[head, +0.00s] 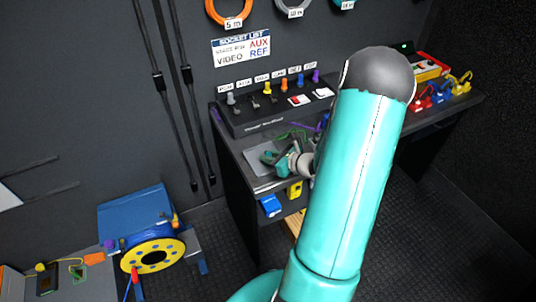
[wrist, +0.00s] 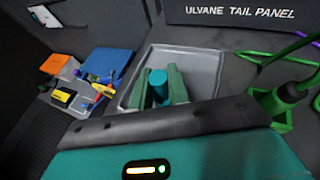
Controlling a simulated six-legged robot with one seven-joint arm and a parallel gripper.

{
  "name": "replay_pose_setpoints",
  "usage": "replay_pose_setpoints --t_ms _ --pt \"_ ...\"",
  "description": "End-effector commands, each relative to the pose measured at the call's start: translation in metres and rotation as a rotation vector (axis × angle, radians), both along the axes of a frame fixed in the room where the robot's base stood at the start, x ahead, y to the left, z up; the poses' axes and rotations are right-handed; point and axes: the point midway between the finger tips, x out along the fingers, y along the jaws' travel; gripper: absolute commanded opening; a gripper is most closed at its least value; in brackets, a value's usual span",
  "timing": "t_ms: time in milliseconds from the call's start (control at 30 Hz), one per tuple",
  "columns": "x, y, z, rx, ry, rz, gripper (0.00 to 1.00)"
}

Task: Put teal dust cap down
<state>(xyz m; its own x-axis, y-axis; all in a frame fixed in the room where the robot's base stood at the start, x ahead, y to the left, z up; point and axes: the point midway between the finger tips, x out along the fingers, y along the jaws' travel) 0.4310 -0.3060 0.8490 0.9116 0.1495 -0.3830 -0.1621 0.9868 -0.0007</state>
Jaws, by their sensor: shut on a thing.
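The teal dust cap (wrist: 157,80) shows in the wrist view as a small teal cylinder. My gripper (wrist: 160,88) is shut on it, with one green finger on each side. The cap and fingers appear over a shallow grey tray (wrist: 205,66); whether the cap touches the tray floor I cannot tell. In the head view my gripper (head: 279,157) is at the front left of the bench, over the tray (head: 258,162). The cap is not clear there, and my arm covers part of the bench.
The tail panel (head: 250,121) with several coloured connectors stands behind the tray. A green cable connector (wrist: 283,102) is close on the right in the wrist view. Several coloured pieces (head: 440,92) lie at the bench's right. A blue case with a yellow reel (head: 152,255) stands lower left.

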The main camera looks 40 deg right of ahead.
Motion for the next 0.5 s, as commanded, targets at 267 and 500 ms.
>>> replay_pose_setpoints --t_ms 267,500 --pt "-0.0017 -0.0007 -0.0011 -0.001 0.0 -0.003 0.0" --pt "-0.0013 -0.001 -0.0036 -0.002 0.001 -0.002 0.39"
